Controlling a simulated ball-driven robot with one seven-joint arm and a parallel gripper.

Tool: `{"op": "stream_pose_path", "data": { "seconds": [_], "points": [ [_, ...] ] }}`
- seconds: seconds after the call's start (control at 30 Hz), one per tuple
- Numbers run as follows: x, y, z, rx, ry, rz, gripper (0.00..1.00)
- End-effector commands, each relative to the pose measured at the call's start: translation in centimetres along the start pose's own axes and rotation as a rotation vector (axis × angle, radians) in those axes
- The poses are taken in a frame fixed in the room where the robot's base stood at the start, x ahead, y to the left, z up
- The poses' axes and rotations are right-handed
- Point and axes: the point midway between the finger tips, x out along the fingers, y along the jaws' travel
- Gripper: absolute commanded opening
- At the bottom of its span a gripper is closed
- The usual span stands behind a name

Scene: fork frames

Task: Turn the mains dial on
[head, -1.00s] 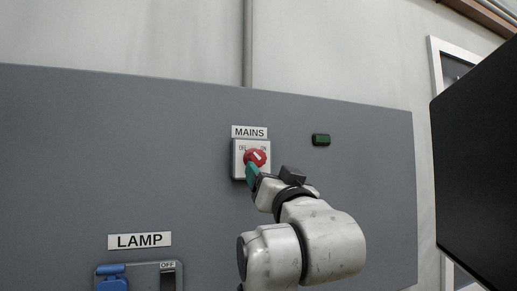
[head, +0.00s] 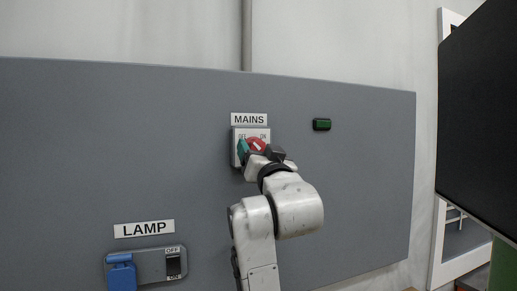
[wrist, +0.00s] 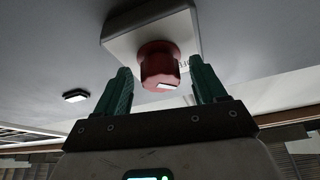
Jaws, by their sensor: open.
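The mains dial (head: 257,145) is a red knob with a white mark, on a pale square box under the MAINS sign (head: 249,119). OFF is printed at its upper left and ON at its upper right. The white mark looks slanted; part of the dial is hidden by my gripper. My gripper (head: 259,153) is open at the dial, with a teal finger showing at the dial's left. In the wrist view the red dial (wrist: 159,66) shows between the two teal fingertips of my gripper (wrist: 160,64), with a gap on each side.
A small green indicator (head: 322,124) sits right of the dial on the grey panel (head: 360,190). A LAMP sign (head: 144,228), a blue plug (head: 122,274) and a black switch (head: 173,264) are at lower left. A dark slab (head: 480,120) stands at the right.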

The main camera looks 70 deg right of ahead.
Motion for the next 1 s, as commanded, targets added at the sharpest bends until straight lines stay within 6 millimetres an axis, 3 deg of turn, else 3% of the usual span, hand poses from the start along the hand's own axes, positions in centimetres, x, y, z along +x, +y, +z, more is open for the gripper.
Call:
{"op": "stream_pose_path", "data": {
  "seconds": [0.23,0.8,1.0],
  "points": [
    [0.08,-0.02,-0.02,0.0,0.001,-0.001,0.7],
    [0.06,-0.03,-0.03,0.0,0.001,0.0,0.17],
    [0.07,-0.07,-0.04,0.008,0.001,0.003,0.15]
  ]
}}
